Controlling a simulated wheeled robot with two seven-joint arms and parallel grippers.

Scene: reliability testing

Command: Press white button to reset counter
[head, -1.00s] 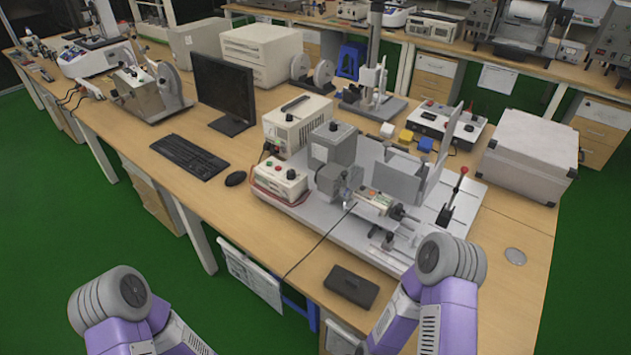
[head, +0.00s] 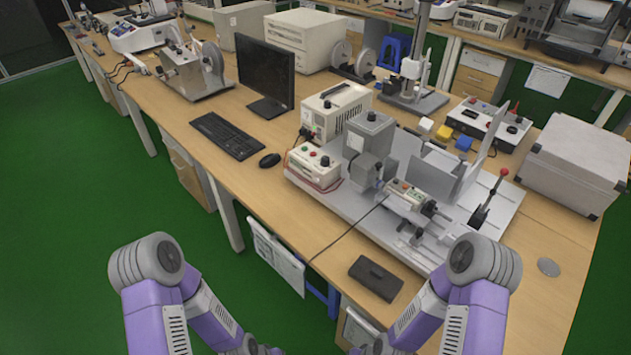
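A small cream device (head: 404,194), possibly the counter, sits on the grey test rig (head: 365,213) at the table's near right. A dark cable runs from it to the table's front edge. I cannot make out a white button on it at this size. A cream control box (head: 314,167) with small coloured knobs or buttons stands at the rig's left end. My two purple arms show at the bottom, bent at the elbows, in front of the table. Both of my grippers are below the picture and out of sight.
A dark flat case (head: 375,278) lies near the front edge. A mouse (head: 269,160), keyboard (head: 227,136) and monitor (head: 266,77) stand left of the rig. A red-knobbed lever (head: 489,198) rises at its right. A silver case (head: 577,163) stands at far right.

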